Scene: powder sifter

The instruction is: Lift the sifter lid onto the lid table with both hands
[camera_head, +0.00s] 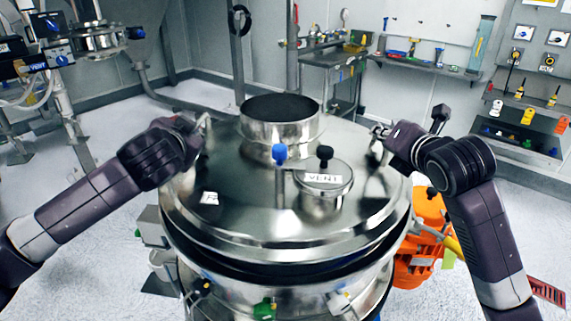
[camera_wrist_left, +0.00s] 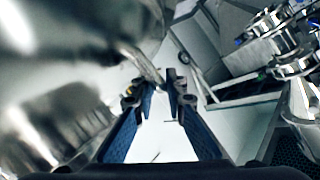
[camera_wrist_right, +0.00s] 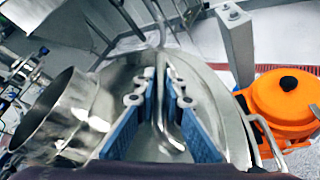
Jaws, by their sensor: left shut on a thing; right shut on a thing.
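The round shiny steel sifter lid (camera_head: 240,195) sits level over the steel sifter body (camera_head: 240,295), with a dark band below its rim. I cannot tell whether that band is a gap or a seal. The lid carries a wide open collar (camera_head: 280,135) and a smaller capped port marked VENT (camera_head: 322,185). My left gripper (camera_head: 196,128) is shut on the lid's left handle; its blue fingers (camera_wrist_left: 160,98) show in the left wrist view. My right gripper (camera_head: 380,136) is shut on the right handle, a bent rod (camera_wrist_right: 162,120) between its fingers (camera_wrist_right: 161,88). I cannot pick out the lid table.
An orange unit (camera_head: 420,240) stands right of the sifter, close to my right arm. A steel bench (camera_head: 335,62) and wall shelves with tools (camera_head: 425,66) are at the back. Pipework (camera_head: 100,40) is at the back left.

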